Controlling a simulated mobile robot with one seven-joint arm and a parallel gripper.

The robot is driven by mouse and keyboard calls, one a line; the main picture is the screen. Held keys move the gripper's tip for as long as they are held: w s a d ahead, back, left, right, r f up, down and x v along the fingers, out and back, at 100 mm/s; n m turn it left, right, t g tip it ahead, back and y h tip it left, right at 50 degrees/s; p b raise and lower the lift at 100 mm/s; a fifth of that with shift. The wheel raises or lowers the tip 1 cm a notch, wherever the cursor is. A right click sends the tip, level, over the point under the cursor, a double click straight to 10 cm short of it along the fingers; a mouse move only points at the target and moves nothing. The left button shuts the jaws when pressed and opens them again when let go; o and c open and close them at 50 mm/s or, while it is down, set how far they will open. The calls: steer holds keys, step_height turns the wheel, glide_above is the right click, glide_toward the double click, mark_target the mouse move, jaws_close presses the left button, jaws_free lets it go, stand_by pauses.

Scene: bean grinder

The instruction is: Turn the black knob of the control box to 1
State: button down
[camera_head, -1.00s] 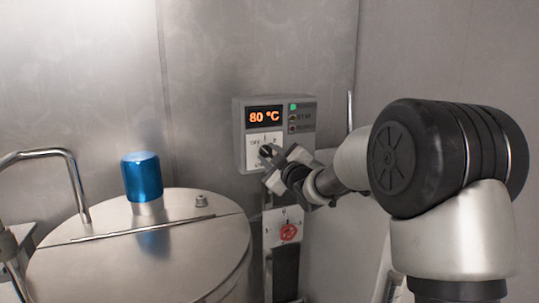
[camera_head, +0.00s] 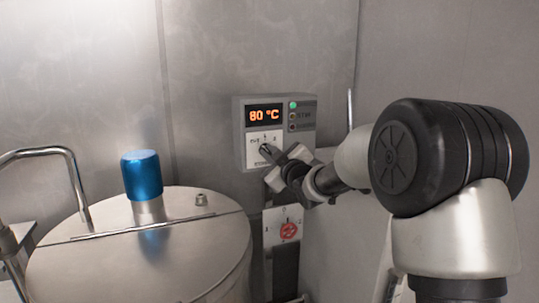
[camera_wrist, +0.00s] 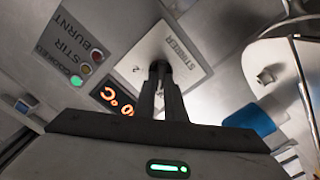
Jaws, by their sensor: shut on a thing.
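The control box (camera_head: 307,146) is a grey unit on the metal wall, with an orange display reading 80 °C. Below the display is a white dial plate (camera_head: 252,155), with marks including 1 and 2 along its top.
A round steel vessel (camera_head: 190,258) with a blue cap (camera_head: 141,176) stands at the left. A bent metal pipe (camera_head: 75,180) rises beside it. A second white panel with a red knob (camera_head: 288,230) is just below my gripper.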

steer(key=m, duration=0.3)
steer(key=shift+d+m, duration=0.1)
steer(key=shift+m, duration=0.3)
steer(key=shift+w+d+m, duration=0.1)
steer(key=shift+m, duration=1.8)
steer(key=c, duration=1.8)
jaws_free()
steer(key=shift+r, duration=0.1)
steer(key=v, duration=1.7)
steer(key=shift+s, duration=0.25)
